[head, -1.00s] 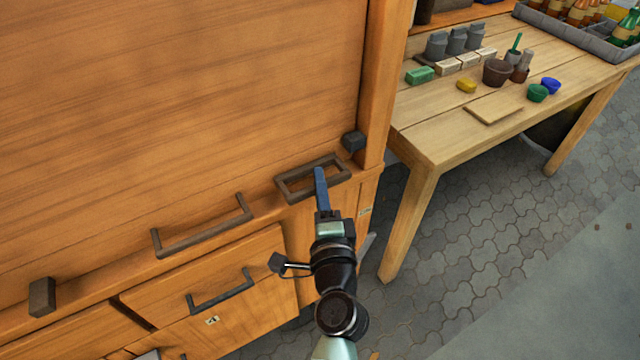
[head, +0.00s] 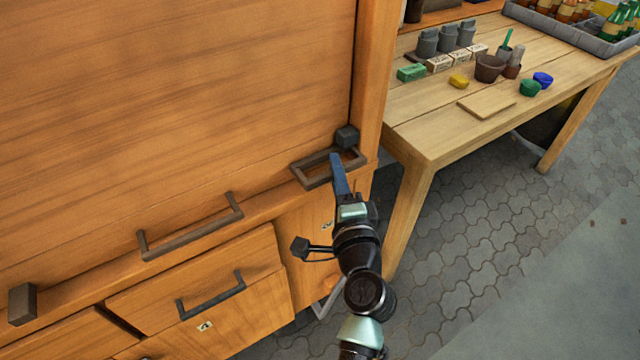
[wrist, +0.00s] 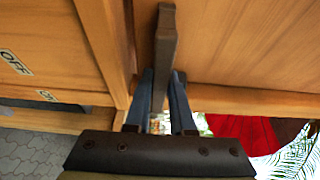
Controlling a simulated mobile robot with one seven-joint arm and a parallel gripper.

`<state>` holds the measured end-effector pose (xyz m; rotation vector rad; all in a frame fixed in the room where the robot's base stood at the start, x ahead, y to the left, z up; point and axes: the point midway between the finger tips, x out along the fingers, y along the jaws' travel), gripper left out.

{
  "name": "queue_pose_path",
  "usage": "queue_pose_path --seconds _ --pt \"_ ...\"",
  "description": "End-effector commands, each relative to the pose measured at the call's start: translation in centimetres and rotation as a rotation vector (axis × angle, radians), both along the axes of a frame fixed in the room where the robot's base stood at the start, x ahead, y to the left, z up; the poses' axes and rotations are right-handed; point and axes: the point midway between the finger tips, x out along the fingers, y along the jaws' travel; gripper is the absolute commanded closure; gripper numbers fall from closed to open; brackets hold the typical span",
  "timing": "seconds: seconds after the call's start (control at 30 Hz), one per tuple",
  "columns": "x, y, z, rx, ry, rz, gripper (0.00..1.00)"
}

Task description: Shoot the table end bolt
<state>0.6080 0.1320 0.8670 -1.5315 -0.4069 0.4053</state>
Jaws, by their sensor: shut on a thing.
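The bolt, a dark rectangular loop (head: 310,180), lies on the ledge at the right end of the wooden cabinet front. Its right end meets or overlaps a dark block (head: 347,136) by the corner post; I cannot tell if they touch. My gripper (head: 337,160), with blue fingers, is shut on the loop's near bar. In the wrist view the fingers (wrist: 161,88) stand on either side of the dark bar (wrist: 165,40).
A wooden table (head: 425,155) with pots, blocks and a bottle crate (head: 575,30) stands to the right. Drawer handles (head: 190,235) stick out at left. Another dark block (head: 22,304) is at far left. The paved floor (head: 480,240) is open.

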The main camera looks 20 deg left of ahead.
Motion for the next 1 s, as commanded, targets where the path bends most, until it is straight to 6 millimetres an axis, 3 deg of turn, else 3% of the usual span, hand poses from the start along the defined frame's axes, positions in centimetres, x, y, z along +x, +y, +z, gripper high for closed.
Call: queue_pose_path --seconds 0.3,0.33,0.5,0.83,1.0 --pt "0.4 -0.5 0.1 0.000 0.000 -0.008 1.00" --pt "0.4 -0.5 0.1 0.001 -0.001 -0.009 0.75" --pt "0.4 -0.4 0.1 0.000 0.000 -0.006 0.48" --pt "0.1 -0.4 0.0 0.000 0.001 -0.004 0.48" --pt "-1.5 -1.4 -0.1 -0.001 0.003 -0.005 0.48"
